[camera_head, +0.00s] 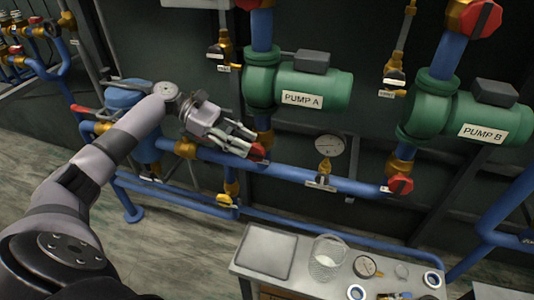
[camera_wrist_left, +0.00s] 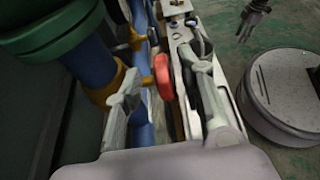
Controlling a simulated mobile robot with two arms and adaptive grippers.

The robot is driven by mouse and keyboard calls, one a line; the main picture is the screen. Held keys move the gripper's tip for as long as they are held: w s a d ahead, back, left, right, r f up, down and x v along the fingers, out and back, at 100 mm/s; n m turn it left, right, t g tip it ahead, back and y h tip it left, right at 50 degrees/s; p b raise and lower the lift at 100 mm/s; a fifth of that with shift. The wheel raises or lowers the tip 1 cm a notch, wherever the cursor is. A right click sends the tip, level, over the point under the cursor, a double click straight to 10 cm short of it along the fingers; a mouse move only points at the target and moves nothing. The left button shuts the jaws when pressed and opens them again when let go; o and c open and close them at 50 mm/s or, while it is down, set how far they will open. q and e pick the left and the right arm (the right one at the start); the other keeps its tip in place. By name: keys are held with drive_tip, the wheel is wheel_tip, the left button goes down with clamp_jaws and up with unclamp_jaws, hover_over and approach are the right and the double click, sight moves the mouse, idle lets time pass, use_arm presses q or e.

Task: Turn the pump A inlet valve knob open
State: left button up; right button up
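The pump A inlet valve knob (camera_head: 258,152) is a small red knob on a brass valve, below the green pump A (camera_head: 303,90). It also shows as a red disc in the left wrist view (camera_wrist_left: 163,77). My left gripper (camera_head: 250,141) is open right at the knob, reaching in from the left. In the left wrist view its two spread fingers (camera_wrist_left: 160,72) stand either side of the knob, which appears closer to the right finger. I cannot tell whether either finger touches it. My right gripper is not in view.
The blue pipe (camera_head: 300,173) runs just below, with a round gauge (camera_head: 329,147) to the right. Green pump B (camera_head: 440,110) has its own red knob (camera_head: 399,184). A metal bench (camera_head: 235,266) with a glass beaker (camera_head: 327,257) stands in front. A blue tank (camera_head: 128,98) is behind my left arm.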

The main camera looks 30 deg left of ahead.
sight(265, 152)
use_arm(q)
drive_tip(key=x, duration=0.6)
drive_tip(key=shift+w+d+f, duration=0.15)
drive_tip(key=shift+d+f, duration=0.05)
drive_tip(key=shift+d, duration=0.3)
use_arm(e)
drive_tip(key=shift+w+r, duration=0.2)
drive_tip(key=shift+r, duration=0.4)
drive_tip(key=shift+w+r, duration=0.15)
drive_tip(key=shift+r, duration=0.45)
use_arm(q)
drive_tip(key=shift+c, duration=0.5)
clamp_jaws()
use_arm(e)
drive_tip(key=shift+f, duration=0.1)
